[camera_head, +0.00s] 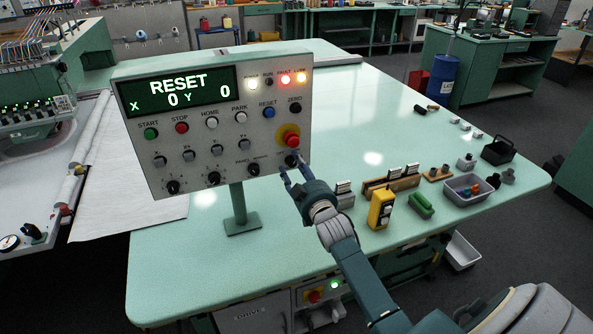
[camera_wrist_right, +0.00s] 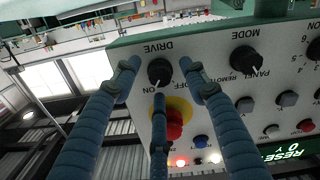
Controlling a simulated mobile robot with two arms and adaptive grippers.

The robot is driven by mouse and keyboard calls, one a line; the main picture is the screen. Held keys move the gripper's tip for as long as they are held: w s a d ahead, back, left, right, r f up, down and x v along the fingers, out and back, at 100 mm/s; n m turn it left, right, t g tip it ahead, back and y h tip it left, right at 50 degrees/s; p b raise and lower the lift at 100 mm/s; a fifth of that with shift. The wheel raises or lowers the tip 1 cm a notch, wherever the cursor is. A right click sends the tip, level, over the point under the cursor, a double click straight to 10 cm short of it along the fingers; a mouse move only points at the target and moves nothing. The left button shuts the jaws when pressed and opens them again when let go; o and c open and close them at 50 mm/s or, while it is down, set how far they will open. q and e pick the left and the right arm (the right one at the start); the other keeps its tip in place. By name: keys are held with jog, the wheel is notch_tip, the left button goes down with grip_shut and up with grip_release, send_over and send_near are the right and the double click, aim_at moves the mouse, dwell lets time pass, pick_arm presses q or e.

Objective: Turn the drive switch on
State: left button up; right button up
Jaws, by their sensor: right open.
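The drive switch is a black rotary knob (camera_head: 291,160) at the lower right of the control panel (camera_head: 220,140). In the right wrist view the knob (camera_wrist_right: 160,71) sits under the DRIVE label, upside down, with ON and OFF marks beside it. Its white pointer is near these marks, but I cannot tell surely which it faces. My right gripper (camera_head: 294,166) is open in front of the panel. In the wrist view its fingers (camera_wrist_right: 160,76) spread around the knob with nothing between them; contact cannot be told. My left gripper is not in view.
A red emergency button (camera_head: 291,139) on a yellow ring sits just above the knob. The display (camera_head: 178,90) reads RESET, X 0, Y 0. A yellow box (camera_head: 381,209), a green object (camera_head: 421,205) and a grey bin (camera_head: 468,190) are on the table (camera_head: 300,265).

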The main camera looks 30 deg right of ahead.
jog(key=v, duration=1.2)
jog(key=shift+f, duration=0.1)
